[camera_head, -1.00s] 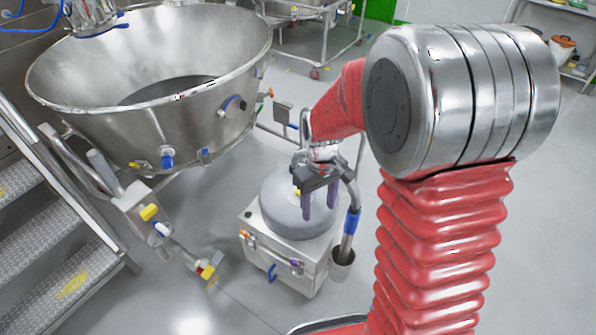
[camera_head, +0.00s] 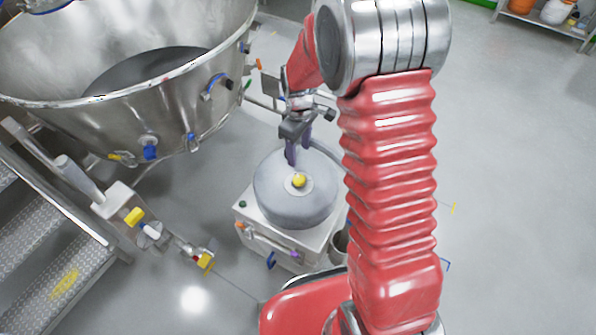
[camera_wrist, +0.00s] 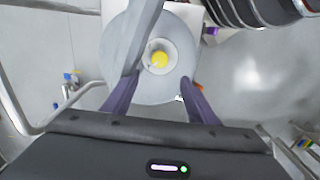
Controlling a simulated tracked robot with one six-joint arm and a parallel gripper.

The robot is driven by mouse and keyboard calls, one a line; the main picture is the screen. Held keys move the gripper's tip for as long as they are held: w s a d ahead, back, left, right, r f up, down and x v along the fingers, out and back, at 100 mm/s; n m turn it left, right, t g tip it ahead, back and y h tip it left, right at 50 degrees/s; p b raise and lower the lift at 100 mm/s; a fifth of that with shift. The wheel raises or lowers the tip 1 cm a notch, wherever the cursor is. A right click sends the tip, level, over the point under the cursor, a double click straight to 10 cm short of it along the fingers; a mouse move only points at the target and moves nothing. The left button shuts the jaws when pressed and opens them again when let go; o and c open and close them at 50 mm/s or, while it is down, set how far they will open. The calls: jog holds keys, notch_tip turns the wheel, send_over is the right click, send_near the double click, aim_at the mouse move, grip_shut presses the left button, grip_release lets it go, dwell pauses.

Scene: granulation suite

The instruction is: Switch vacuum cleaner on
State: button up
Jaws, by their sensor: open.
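The vacuum cleaner (camera_head: 265,195) has a round grey top on a pale box-shaped body (camera_head: 310,245), with a yellow knob (camera_head: 299,181) at the centre of the top. Its front carries small orange, purple and blue parts, and a small green spot (camera_head: 243,204) sits on the box's left corner. My gripper (camera_head: 297,157) is open and empty, its purple fingers pointing down near the far side of the top. In the wrist view my gripper (camera_wrist: 158,84) has its fingers apart, with the yellow knob (camera_wrist: 159,59) between and beyond them. A grey hose partly crosses the top there.
Metal steps (camera_head: 45,270) and a pipe with yellow fittings (camera_head: 150,230) are at the lower left. A shelf (camera_head: 545,25) is at the far right. Floor on the right is clear.

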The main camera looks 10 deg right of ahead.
aim_at(299, 179)
jog(key=shift+n, duration=0.3)
notch_tip(299, 179, down, 14)
jog(key=shift+r, duration=0.1)
dwell(0.9)
jog(key=shift+c, duration=0.7)
jog(key=c, duration=0.9)
